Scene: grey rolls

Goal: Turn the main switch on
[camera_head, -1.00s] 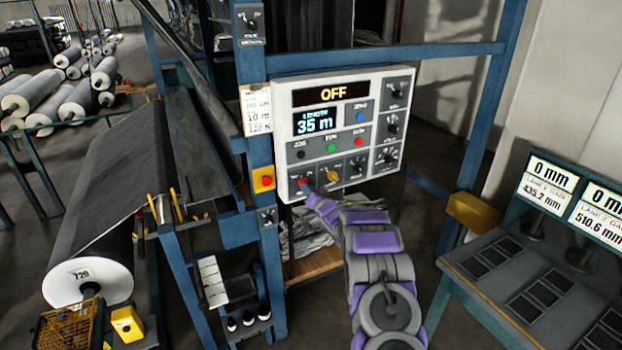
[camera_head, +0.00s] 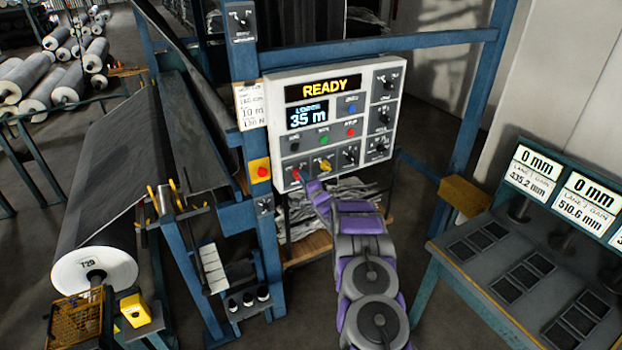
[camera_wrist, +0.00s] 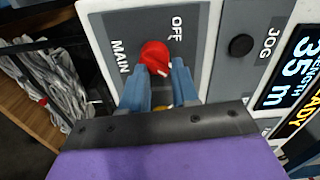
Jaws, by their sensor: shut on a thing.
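The main switch is a red rotary knob (camera_wrist: 154,55) on a grey plate marked OFF and MAIN, in the wrist view. In the head view it is a small red spot (camera_head: 297,174) at the lower left of the control panel (camera_head: 279,140). My gripper (camera_wrist: 157,76) is shut on the knob, one blue finger on each side. A white mark shows on the knob's lower right; part of the knob is hidden by the fingers. The panel's top display (camera_head: 330,88) reads READY, and the one below reads 35 m.
Other knobs and coloured buttons, including a yellow knob (camera_head: 325,165), sit close to the switch. A red stop button on a yellow box (camera_head: 260,170) is on the blue post to the left. A sloped console (camera_head: 500,262) stands at the right.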

